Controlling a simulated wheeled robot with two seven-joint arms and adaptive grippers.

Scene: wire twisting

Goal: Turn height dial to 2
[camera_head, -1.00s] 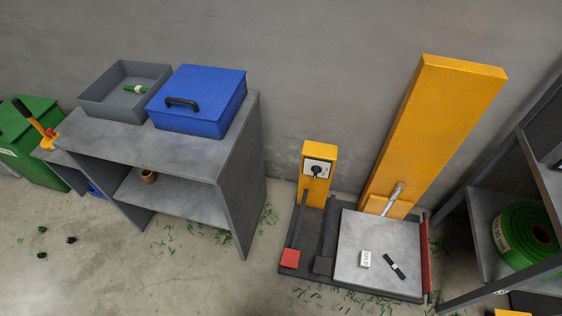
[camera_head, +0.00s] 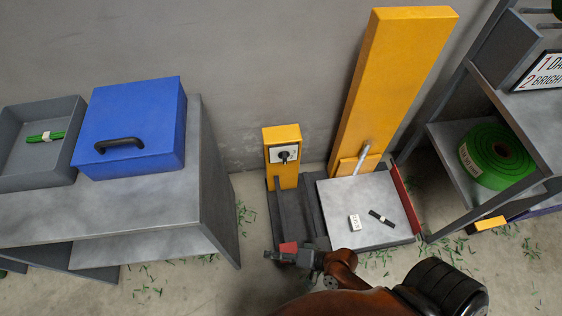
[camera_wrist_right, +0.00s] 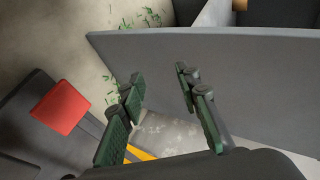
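A black dial (camera_head: 285,155) sits on a white plate on the front of a short yellow post (camera_head: 282,135) in the head view. The marks around it are too small to read. My right gripper (camera_head: 276,255) is below and in front of the post, low by the red pedal, apart from the dial. In the right wrist view my right gripper (camera_wrist_right: 160,78) has its two green-padded fingers apart with nothing between them. The dial does not show in the wrist view. My left gripper is in neither view.
The red pedal (camera_wrist_right: 60,107) is beside my right gripper. A grey plate (camera_head: 390,225) with a white block (camera_head: 354,222) and a black stick (camera_head: 381,217) lies right of the post. A tall yellow column (camera_head: 395,80) stands behind. A grey shelf with a blue box (camera_head: 130,130) is left.

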